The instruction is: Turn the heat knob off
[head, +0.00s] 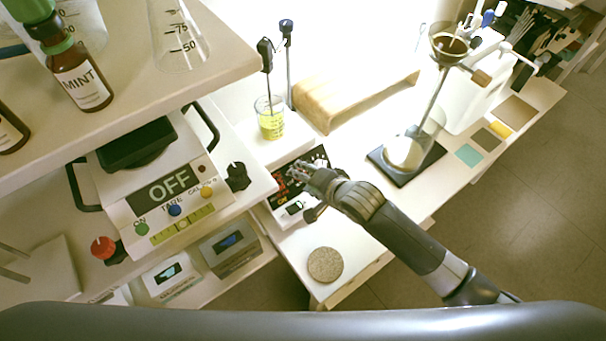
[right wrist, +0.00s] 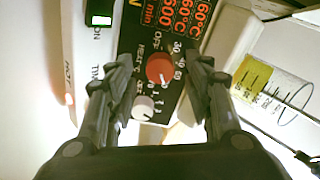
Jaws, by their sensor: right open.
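The hot plate's dark control panel (head: 299,172) faces my right gripper (head: 300,172), whose fingers are in front of it in the head view. In the right wrist view, my right gripper (right wrist: 165,74) is open. A red knob (right wrist: 160,69) shows between its fingertips, with dial marks around it and the words HEAT and OFF beside it. I see no clear contact with the knob. A smaller white knob (right wrist: 143,107) lies just below, near the left finger. Red digits (right wrist: 175,18) are lit above, reading 60°C. My left gripper is not in view.
A beaker of yellow liquid (head: 271,124) stands on the hot plate, with a probe in it. A scale reading OFF (head: 163,190) and a shelf (head: 215,55) with bottles are at the left. A round cork mat (head: 325,265) lies in front. A funnel stand (head: 405,165) is at the right.

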